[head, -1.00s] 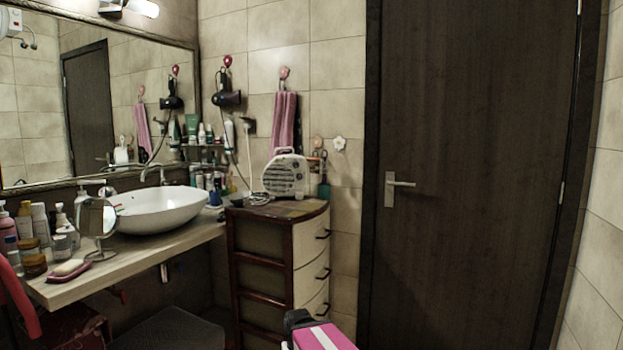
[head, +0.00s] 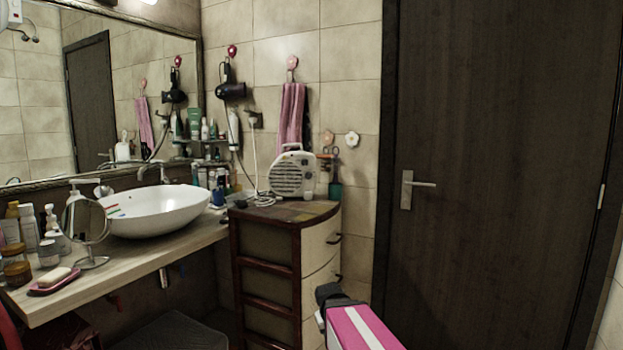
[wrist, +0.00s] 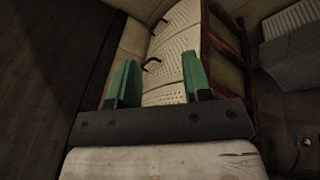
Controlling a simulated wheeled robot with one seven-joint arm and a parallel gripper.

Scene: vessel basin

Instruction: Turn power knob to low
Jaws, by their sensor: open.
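My arm shows low in the head view, in front of the chest and well below the heater. In the wrist view my gripper (wrist: 160,72) has two green fingers spread apart with nothing between them. It faces the pale drawer fronts, and the heater is not in that view.
The chest of drawers (head: 270,260) has protruding dark handles. A counter (head: 125,262) with a white basin (head: 157,210), a round mirror (head: 87,222) and bottles is at left. A dark door (head: 495,190) is at right. A hair dryer (head: 231,90) and pink towel (head: 291,120) hang above.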

